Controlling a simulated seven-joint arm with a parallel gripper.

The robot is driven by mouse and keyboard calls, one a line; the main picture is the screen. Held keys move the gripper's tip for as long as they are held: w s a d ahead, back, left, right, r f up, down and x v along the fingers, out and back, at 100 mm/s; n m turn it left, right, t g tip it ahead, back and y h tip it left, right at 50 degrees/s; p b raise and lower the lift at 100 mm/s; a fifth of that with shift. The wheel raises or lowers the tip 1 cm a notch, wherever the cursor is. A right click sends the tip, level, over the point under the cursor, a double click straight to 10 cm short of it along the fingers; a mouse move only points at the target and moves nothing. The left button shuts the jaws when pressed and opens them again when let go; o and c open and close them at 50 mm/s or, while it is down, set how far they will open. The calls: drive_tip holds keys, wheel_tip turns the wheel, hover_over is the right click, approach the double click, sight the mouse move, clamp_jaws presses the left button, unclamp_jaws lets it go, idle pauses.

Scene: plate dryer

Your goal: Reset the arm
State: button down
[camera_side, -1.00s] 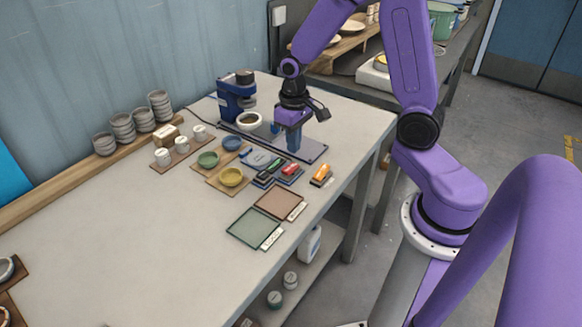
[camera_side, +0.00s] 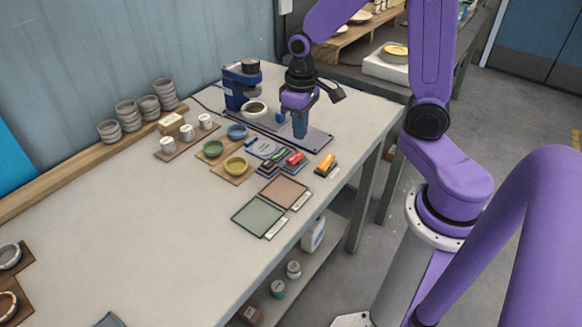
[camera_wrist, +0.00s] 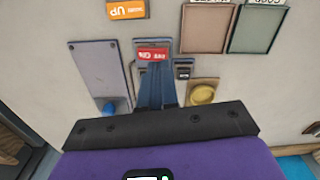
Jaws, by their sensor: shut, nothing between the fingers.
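My gripper (camera_side: 300,136) points down with its two blue fingers close together and nothing between them. In the side view it hangs over the grey base plate (camera_side: 318,142) near the far right end of the table. I cannot tell exactly how high it is above the plate. In the wrist view my blue fingers (camera_wrist: 157,84) are shut side by side and partly cover the row of small blocks, with a red-labelled block (camera_wrist: 152,54) just beyond their tips. The grey plate (camera_wrist: 97,68) with a blue knob lies to their left.
A blue machine (camera_side: 240,86) stands behind my gripper. Green, blue and yellow bowls (camera_side: 235,166) and an orange block (camera_side: 326,164) lie nearby. Two shallow trays (camera_side: 258,216) sit nearer the front edge. Stacked grey bowls (camera_side: 126,115) line the back. The table's left middle is clear.

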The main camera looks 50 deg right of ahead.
drive_tip(key=s+a+r+n, duration=0.2)
drive_tip(key=s+n, duration=0.3)
drive_tip(key=s, duration=0.4)
drive_tip(key=s+a+r+n, duration=0.3)
drive_tip(key=s+a+n, duration=0.1)
drive_tip(key=s, duration=0.6)
drive_tip(key=shift+s+a+n, duration=0.15)
drive_tip(key=shift+a+n, duration=0.05)
drive_tip(key=shift+n, duration=0.7)
